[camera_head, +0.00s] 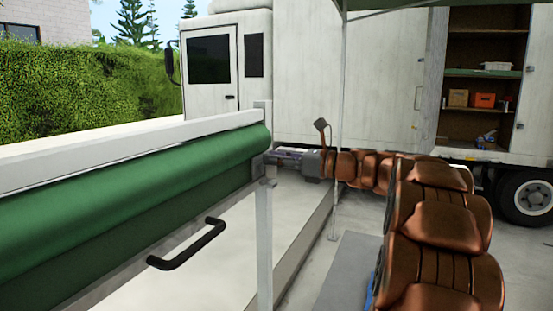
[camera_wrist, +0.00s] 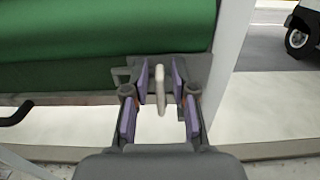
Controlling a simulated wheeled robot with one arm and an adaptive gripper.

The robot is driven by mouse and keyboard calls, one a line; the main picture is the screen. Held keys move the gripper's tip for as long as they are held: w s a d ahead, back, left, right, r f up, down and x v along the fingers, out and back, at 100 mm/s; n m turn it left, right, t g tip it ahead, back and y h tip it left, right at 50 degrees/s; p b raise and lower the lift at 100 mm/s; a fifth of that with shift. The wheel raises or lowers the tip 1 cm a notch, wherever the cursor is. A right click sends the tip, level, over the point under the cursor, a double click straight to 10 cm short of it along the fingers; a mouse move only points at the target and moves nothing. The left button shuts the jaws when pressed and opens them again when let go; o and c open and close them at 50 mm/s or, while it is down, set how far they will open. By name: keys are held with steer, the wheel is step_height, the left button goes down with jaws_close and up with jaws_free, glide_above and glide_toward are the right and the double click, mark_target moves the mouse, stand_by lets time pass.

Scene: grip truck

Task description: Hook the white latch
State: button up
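The white latch (camera_wrist: 161,92) is a small pale upright bar in the middle of the wrist view. It sits in front of a grey metal bracket (camera_wrist: 196,68) at the end of the green roll. My gripper (camera_wrist: 161,76) has purple-padded fingers standing apart on either side of the latch, with a visible gap on each side. It appears to hold nothing. In the head view my gripper (camera_head: 276,159) reaches left to the post at the roll's end; the latch cannot be made out clearly there.
The green roll (camera_head: 130,210) lies under a white rail (camera_head: 120,150). A white post (camera_head: 264,240) stands below its end. A black handle (camera_head: 187,246) juts out at the lower left. The white truck (camera_head: 305,75) with an open shelf compartment (camera_head: 482,90) stands behind.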

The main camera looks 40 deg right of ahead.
jaws_close()
